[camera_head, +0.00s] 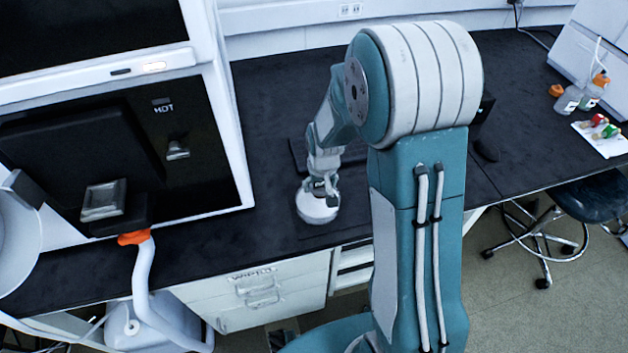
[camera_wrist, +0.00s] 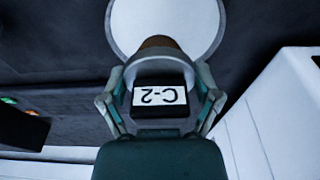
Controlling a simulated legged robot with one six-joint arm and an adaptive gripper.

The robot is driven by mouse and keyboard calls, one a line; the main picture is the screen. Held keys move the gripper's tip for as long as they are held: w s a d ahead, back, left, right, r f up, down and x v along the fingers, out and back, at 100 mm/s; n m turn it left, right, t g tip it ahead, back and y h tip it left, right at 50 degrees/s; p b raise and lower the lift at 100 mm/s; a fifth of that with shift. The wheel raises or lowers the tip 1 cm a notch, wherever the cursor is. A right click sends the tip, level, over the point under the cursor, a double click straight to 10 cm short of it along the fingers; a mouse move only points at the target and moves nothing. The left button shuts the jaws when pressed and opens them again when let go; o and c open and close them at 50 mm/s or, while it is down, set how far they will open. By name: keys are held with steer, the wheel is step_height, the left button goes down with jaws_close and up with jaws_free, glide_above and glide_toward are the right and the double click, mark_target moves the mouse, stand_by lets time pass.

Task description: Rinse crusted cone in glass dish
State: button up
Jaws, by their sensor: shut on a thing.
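My gripper (camera_head: 325,187) is low over the black bench, at a round white dish (camera_head: 316,210). In the wrist view my gripper (camera_wrist: 160,88) is shut on a pale round piece with a brown, crusted-looking end, which I take to be the cone (camera_wrist: 158,42). A black block with an upside-down "C-2" label (camera_wrist: 159,96) sits between the fingers. The brown end overlaps the near part of the white dish (camera_wrist: 166,14) in this view. I cannot tell whether the cone touches the dish or whether there is liquid in it.
A large black-and-white instrument (camera_head: 120,140) stands on the left of the bench. Capped bottles (camera_head: 568,100) and a white tray with coloured caps (camera_head: 603,136) are at the right. A black mouse (camera_head: 485,148) lies right of my arm.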

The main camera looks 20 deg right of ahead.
mark_target(317, 205)
steer(key=shift+d+f, duration=0.3)
steer(key=shift+f, duration=0.3)
steer(key=shift+a+f, duration=1.05)
steer(key=shift+f, duration=0.15)
steer(key=shift+d+f, duration=0.75)
steer(key=shift+f, duration=0.1)
steer(key=shift+a, duration=0.5)
steer(key=shift+d, duration=0.3)
steer(key=shift+a, duration=0.2)
